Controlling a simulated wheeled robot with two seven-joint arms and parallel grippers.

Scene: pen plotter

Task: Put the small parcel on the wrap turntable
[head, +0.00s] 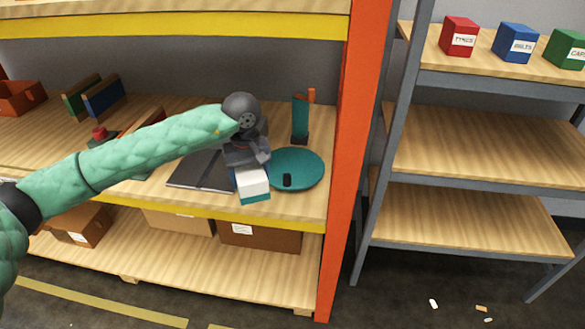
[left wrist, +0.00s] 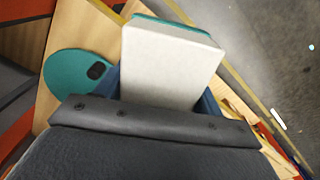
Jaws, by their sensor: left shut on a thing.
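My left gripper (head: 246,166) comes in from the left in the head view and is shut on the small parcel (head: 252,185), a white box with a teal side. The parcel also fills the middle of the left wrist view (left wrist: 172,62). The wrap turntable (head: 305,168) is a round teal disc with a small black block on it, on the shelf just right of the parcel. It also shows in the left wrist view (left wrist: 67,85), left of the parcel. The parcel appears near the shelf's front edge, beside the disc in the picture. My right gripper is not in view.
A teal post (head: 299,120) with an orange top stands behind the turntable. A dark flat plate (head: 192,171) lies left of the gripper. An orange upright (head: 347,150) bounds the shelf on the right. A yellow beam (head: 290,222) edges its front.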

